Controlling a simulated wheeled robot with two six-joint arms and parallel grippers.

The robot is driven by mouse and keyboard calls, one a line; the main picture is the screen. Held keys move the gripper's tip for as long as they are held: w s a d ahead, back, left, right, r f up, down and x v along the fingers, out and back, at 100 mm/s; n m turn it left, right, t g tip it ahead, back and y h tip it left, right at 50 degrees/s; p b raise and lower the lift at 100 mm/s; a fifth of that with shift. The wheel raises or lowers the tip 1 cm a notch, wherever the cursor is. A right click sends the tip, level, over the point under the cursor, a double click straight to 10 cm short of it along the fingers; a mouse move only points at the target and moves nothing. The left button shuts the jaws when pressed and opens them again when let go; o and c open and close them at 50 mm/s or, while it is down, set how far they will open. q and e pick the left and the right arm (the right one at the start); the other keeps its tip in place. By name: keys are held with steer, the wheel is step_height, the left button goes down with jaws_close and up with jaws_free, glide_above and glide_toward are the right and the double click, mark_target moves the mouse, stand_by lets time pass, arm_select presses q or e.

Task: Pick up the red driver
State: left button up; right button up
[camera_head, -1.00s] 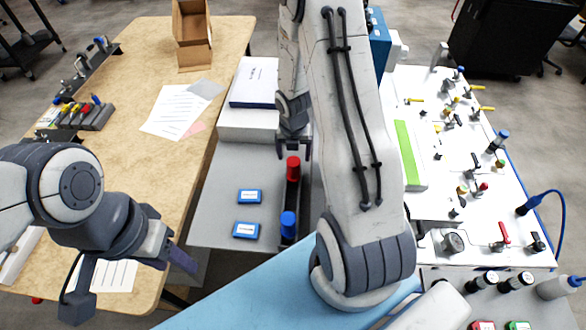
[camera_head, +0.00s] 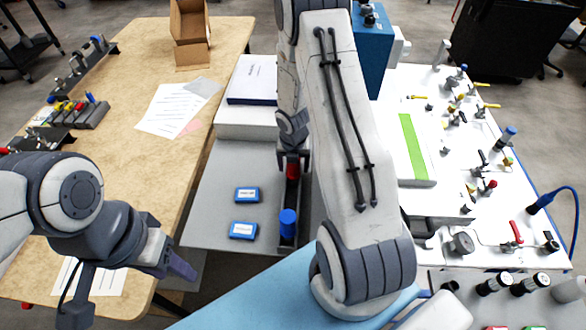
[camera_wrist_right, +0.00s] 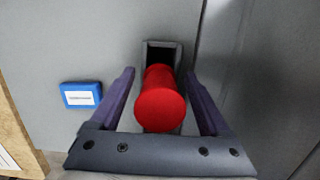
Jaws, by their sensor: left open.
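The red driver (camera_head: 292,171) stands in a dark holder (camera_head: 290,205) on the grey surface. In the right wrist view the driver (camera_wrist_right: 160,103) points its round red end at the camera, between the two fingers of my right gripper (camera_wrist_right: 162,100). A gap shows on each side, so the fingers are open around it and not visibly touching. In the head view my right gripper (camera_head: 293,154) is over the driver and hides its top. My left gripper (camera_head: 181,266) is open and empty at the left, near the wooden table's edge.
A blue-capped driver (camera_head: 288,222) stands in front of the red one in the same holder. Two blue boxes (camera_head: 246,195) lie left of the holder. A white box (camera_head: 247,122) is behind. A white board with fittings (camera_head: 440,190) lies right.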

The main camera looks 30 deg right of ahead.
jaws_close()
steer(key=shift+r, duration=0.1)
